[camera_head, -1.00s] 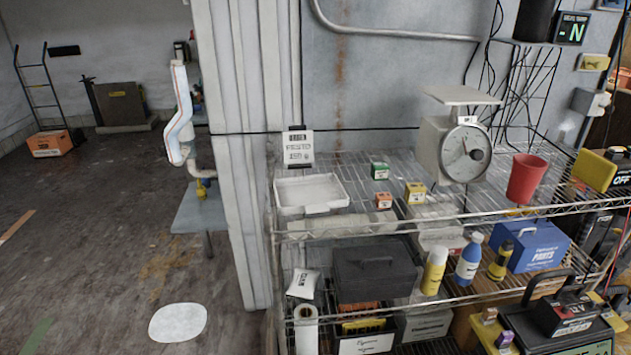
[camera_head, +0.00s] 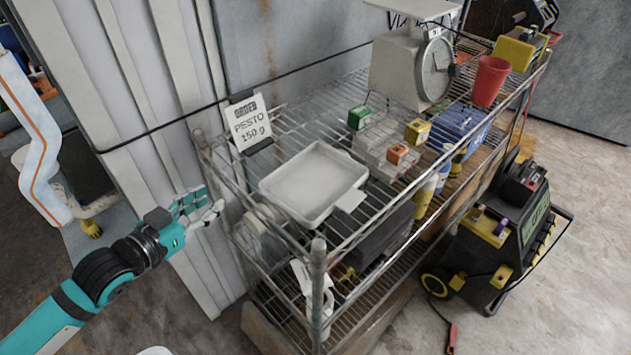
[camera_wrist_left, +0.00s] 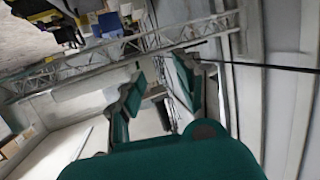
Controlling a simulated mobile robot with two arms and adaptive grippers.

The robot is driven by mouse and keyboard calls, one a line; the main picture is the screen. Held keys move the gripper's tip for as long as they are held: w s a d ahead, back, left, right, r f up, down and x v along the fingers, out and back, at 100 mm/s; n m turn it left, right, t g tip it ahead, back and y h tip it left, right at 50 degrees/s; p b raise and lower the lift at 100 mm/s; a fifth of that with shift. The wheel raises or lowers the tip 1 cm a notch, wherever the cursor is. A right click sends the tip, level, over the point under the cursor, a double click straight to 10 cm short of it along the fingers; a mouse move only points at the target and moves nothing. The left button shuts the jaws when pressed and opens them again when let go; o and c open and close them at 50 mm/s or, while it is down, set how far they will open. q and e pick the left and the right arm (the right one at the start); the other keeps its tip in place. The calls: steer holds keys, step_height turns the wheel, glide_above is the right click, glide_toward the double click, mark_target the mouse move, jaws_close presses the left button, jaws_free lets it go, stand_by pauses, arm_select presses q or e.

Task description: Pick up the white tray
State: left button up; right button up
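The white tray (camera_head: 312,182) is shallow, square and empty. It lies on the top wire shelf, near the shelf's left end, with a small flat tab at its near right corner. My teal left gripper (camera_head: 204,206) is left of the shelf's end, apart from the tray and not touching it. Its fingers are spread with nothing between them; they also show parted in the left wrist view (camera_wrist_left: 156,92). Pale surfaces beyond the fingers there are hard to identify. My right gripper is not in view.
A sign reading "Pesto 150 g" (camera_head: 249,125) stands behind the tray. Small green (camera_head: 359,117), yellow (camera_head: 417,131) and orange boxes (camera_head: 397,154), a scale (camera_head: 412,72) and a red cup (camera_head: 489,81) stand to the right. A metal shelf post (camera_head: 318,290) rises at the near corner.

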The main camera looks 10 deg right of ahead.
arm_select(q)
steer(key=m+h, duration=0.1)
steer(key=h, duration=0.1)
glide_toward(262, 181)
step_height(262, 181, up, 3)
steer(key=shift+g, duration=0.3)
steer(key=p+x, duration=0.2)
steer(key=x, duration=0.8)
steer(key=shift+w, duration=0.1)
steer(key=w+d+f, duration=0.1)
steer(key=d, duration=0.1)
steer(key=w+d+f+p, duration=0.1)
steer(key=w, duration=0.1)
steer(key=shift+w+d+f, duration=0.3)
steer(key=shift+d, duration=0.1)
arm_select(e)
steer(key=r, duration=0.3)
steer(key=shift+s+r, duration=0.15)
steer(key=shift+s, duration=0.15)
arm_select(q)
steer(key=shift+c, duration=0.4)
jaws_close()
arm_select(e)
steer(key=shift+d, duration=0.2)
